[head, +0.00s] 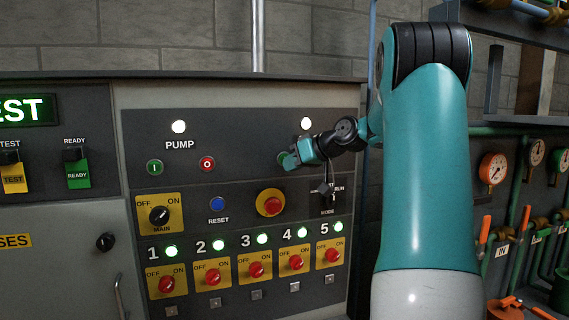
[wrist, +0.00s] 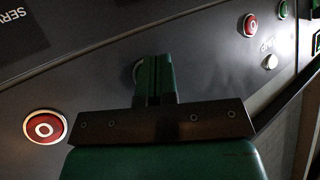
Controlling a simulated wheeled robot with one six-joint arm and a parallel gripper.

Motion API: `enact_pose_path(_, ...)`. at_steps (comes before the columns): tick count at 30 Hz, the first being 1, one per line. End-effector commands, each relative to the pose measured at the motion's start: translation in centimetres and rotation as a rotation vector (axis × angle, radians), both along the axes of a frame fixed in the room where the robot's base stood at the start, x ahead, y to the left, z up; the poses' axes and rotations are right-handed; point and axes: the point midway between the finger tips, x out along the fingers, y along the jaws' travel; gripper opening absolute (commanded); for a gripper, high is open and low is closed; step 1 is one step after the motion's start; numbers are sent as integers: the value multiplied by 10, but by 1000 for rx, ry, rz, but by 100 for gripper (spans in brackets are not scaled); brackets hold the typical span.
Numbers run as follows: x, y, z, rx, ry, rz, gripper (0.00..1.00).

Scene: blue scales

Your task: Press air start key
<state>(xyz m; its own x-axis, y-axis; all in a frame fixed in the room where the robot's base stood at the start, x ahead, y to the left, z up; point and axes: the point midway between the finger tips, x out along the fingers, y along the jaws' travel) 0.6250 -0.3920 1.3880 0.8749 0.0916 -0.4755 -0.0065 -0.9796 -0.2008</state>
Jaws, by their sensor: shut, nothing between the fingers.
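The head view shows the right end of the blue-grey control panel (head: 240,150), where a lit white lamp (head: 306,123) sits above my gripper (head: 290,160). My gripper is shut and empty, its fingertips pointing at the panel. A round key (head: 282,157) shows partly at the fingertips. In the wrist view my shut green fingers (wrist: 154,80) cover most of a round key whose pale rim (wrist: 137,72) peeks out on their left. I cannot tell whether they touch it. A red key with a white O (wrist: 44,127) lies beside it. No air label is readable.
The pump's green key (head: 155,167) and red key (head: 207,163) are to the left. Below are a red knob on yellow (head: 271,203), a mode switch (head: 327,188) and numbered red switches (head: 256,270). Gauges and pipes (head: 493,168) stand at the right.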

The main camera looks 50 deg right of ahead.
Motion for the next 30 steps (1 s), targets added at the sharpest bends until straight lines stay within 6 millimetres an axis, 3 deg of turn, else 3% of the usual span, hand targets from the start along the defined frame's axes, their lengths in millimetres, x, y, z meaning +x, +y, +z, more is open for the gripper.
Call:
enact_pose_path(10, -3, 2, -1, 0, 0, 1, 0)
enact_pose_path(22, -36, 21, -2, 0, 0, -1, 0)
enact_pose_path(30, -43, 27, 0, 2, 2, 2, 0)
